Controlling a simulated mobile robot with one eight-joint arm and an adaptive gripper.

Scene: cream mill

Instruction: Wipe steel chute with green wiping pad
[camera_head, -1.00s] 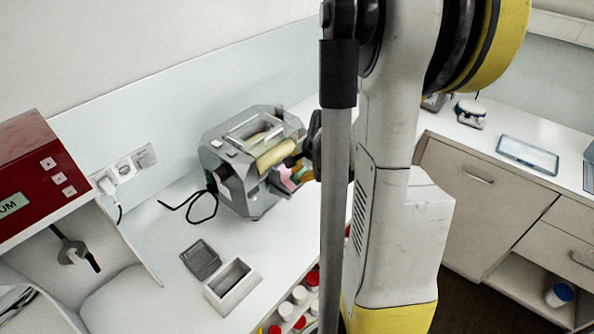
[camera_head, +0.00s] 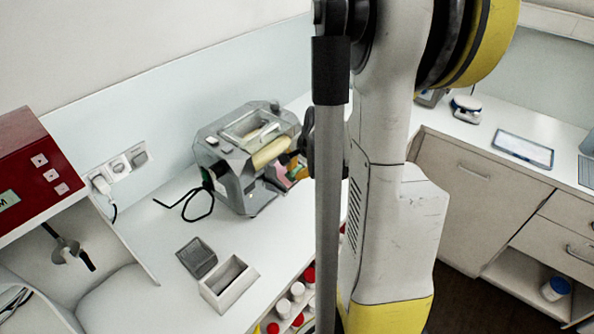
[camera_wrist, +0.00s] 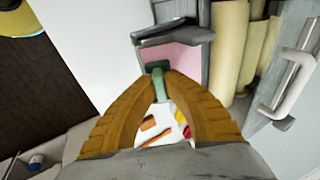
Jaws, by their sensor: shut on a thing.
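My gripper (camera_wrist: 162,88) is shut on the green wiping pad (camera_wrist: 159,92); its two orange-brown fingers close around it in the wrist view. The pad's upper end is at the near edge of the steel chute (camera_wrist: 172,34), whose pink-coloured face (camera_wrist: 182,58) shows beyond. I cannot tell whether the pad touches that face. In the head view the grey mill (camera_head: 240,185) stands on the counter, and the pink face (camera_head: 277,175) shows at its right side. There my arm hides most of the gripper; only a bit of orange shows beside it.
Cream-coloured rollers (camera_wrist: 232,45) and a grey handle (camera_wrist: 295,90) lie right of the chute. On the counter are a dark tray (camera_head: 197,257), an open box (camera_head: 229,284) and a black cable (camera_head: 197,205). Several red- and white-topped jars (camera_head: 297,291) stand below the counter edge.

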